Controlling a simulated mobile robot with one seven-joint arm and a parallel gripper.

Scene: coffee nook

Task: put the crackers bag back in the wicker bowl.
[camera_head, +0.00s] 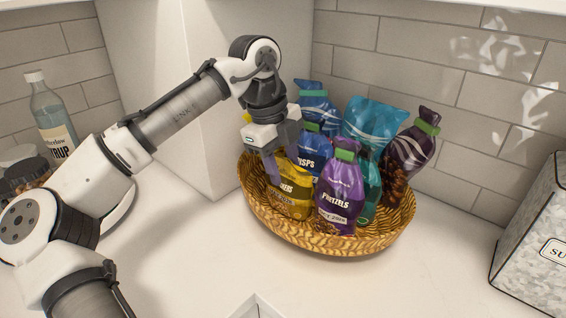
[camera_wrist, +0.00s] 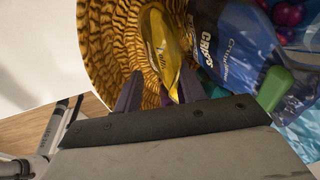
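The yellow crackers bag (camera_head: 292,190) sits in the front left part of the wicker bowl (camera_head: 270,222), beside the purple pretzels bag. Its printed front shows partly, with "ERS" readable. My gripper (camera_head: 282,155) points down over the top of the crackers bag. In the wrist view, my two purple-grey fingers (camera_wrist: 160,92) stand apart. The yellow bag (camera_wrist: 164,45) shows just beyond and partly between them, close to the right finger. Wicker shows in the gap by the left finger. The bag's top is partly hidden by my gripper.
The bowl also holds the pretzels bag (camera_head: 341,190), a blue crisps bag (camera_head: 315,145) and several others. A pale block wall (camera_head: 210,150) stands close on the left. A syrup bottle (camera_head: 52,120) is far left; a sugar box (camera_head: 538,245) is right. The front counter is largely clear.

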